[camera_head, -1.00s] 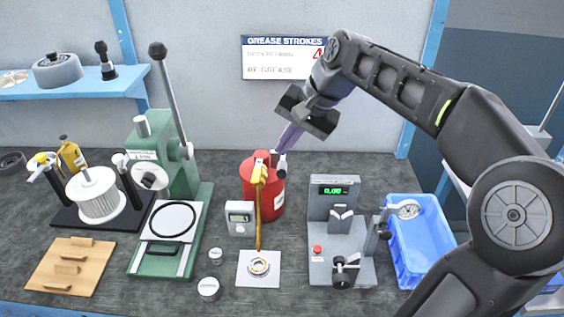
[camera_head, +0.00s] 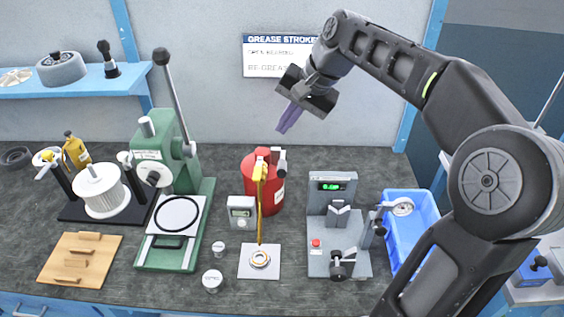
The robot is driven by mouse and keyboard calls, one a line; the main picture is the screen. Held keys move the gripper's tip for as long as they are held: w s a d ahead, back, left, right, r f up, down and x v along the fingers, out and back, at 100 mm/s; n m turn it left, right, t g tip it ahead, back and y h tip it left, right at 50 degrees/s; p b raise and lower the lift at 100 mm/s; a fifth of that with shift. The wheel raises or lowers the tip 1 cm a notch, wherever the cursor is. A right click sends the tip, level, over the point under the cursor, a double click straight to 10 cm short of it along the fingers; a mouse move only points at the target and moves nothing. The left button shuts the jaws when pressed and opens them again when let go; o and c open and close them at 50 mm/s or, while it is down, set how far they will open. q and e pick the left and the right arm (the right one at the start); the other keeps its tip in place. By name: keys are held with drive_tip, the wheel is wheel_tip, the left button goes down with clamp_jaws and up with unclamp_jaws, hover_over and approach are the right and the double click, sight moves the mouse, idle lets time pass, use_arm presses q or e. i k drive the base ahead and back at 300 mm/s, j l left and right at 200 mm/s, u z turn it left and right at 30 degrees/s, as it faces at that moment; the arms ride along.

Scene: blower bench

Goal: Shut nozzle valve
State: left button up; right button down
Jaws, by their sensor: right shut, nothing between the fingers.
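A red grease can (camera_head: 263,197) stands at the back middle of the bench. A yellow nozzle tube (camera_head: 260,205) runs from its top down towards a bearing ring (camera_head: 260,259) on a light square plate (camera_head: 272,272). A dark and grey upright piece (camera_head: 280,162), possibly the valve handle, shows at the can's top right; its exact setting is too small to tell. My right gripper (camera_head: 284,128) is shut and empty, with purple fingers pointing down-left. It hangs above the can, apart from it. My left gripper is out of view.
A green press (camera_head: 178,185) with a tall lever stands left of the can. A small grey meter (camera_head: 242,212) is beside the can. A grey test fixture (camera_head: 342,262) and a blue bin (camera_head: 420,212) are at right. A wall sign (camera_head: 262,58) is partly behind my right arm.

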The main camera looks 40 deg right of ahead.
sight(258, 168)
drive_tip(key=k, duration=1)
